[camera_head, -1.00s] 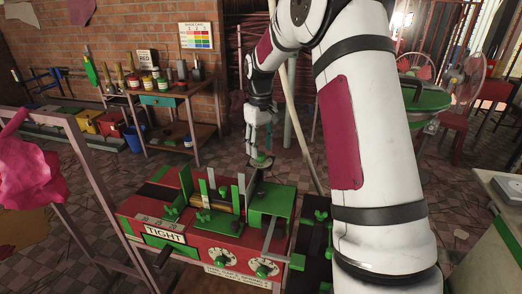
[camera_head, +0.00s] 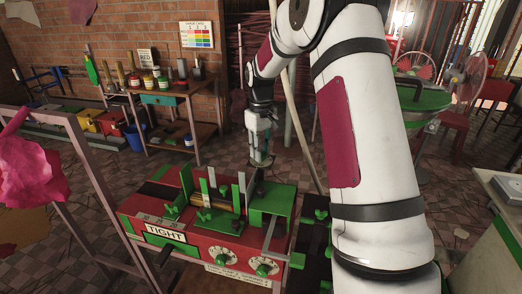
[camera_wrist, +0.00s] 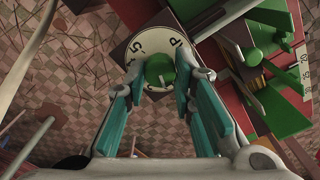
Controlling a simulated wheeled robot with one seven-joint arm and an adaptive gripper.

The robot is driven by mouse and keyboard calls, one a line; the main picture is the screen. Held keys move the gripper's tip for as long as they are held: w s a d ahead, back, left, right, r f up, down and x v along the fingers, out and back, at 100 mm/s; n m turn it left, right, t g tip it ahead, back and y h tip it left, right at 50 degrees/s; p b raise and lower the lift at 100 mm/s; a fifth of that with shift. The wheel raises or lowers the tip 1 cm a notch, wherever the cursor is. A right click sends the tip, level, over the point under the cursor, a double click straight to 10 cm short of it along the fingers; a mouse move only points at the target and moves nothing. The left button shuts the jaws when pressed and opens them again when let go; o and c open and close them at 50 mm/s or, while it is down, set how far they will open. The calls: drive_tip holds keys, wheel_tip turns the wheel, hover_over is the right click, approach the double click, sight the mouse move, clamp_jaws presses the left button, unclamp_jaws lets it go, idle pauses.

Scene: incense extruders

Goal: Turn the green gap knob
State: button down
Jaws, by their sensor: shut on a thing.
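The green gap knob (camera_wrist: 160,71) sits on a white numbered dial (camera_wrist: 150,46) in the wrist view. My gripper (camera_wrist: 161,76) has its fingers on both sides of the knob and is shut on it. In the head view my gripper (camera_head: 260,160) points down at the far side of the red and green extruder (camera_head: 190,238); there the knob is largely hidden by the fingers. A "TIGHT" sign (camera_head: 165,232) is on the extruder's front.
Two white dials (camera_head: 220,256) are on the extruder's front face. Upright green plates (camera_head: 187,178) stand on its top, left of my gripper. A pink frame (camera_head: 90,180) stands at left.

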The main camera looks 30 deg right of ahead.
drive_tip(key=shift+m, duration=0.3)
drive_tip(key=m+b, duration=0.1)
drive_tip(key=m, duration=0.2)
drive_tip(key=shift+m+b, duration=0.4)
drive_tip(key=shift+m, duration=1.1)
drive_tip(key=c, duration=1.3)
unclamp_jaws()
drive_tip(key=shift+c, duration=0.2)
wheel_tip(320, 180, up, 12)
